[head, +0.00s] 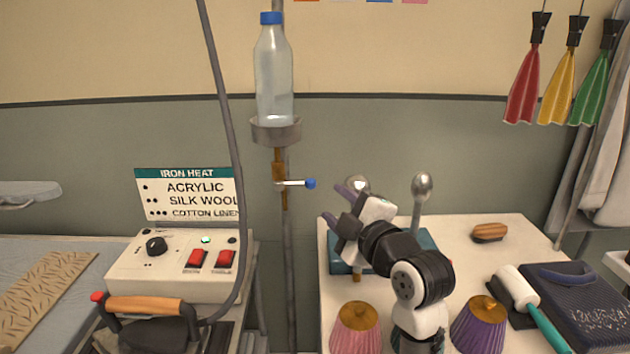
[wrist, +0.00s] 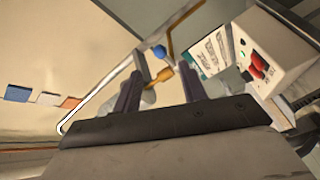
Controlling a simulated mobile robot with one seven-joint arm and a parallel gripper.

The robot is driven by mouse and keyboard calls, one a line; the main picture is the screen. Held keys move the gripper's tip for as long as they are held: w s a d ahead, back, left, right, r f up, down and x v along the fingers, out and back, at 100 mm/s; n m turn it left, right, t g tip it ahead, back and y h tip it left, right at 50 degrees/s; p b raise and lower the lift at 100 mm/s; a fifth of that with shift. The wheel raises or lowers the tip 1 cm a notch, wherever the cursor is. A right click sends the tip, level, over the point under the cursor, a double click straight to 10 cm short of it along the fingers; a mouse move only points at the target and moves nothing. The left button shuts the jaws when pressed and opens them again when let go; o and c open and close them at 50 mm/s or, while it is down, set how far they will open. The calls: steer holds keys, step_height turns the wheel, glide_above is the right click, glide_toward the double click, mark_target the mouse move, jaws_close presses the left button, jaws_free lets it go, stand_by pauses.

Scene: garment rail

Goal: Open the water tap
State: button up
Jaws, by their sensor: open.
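The water tap (head: 279,172) is a brass valve on a pole, under a ring holder with a clear bottle (head: 273,80) capped in blue. Its lever (head: 293,183) lies about level and points right, ending in a blue tip (head: 310,184). My gripper (head: 332,203) is open and empty, to the right of the tap and slightly below the lever tip, with its purple fingers pointing left. In the wrist view a blue knob (wrist: 160,52) shows beyond the open fingers (wrist: 160,70); it looks like the lever tip. I see no contact between fingers and lever.
A control box (head: 180,265) with red switches and an iron (head: 150,325) stand left of the pole. A grey hose (head: 226,110) hangs in front. The white table (head: 470,260) below my arm holds a teal block with metal balls, lampshade-like cones and brushes.

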mark_target(312, 184)
steer(key=p+x, duration=0.3)
steer(key=x, duration=0.7)
steer(key=shift+w+a, duration=0.1)
steer(key=shift+w, duration=0.15)
jaws_close()
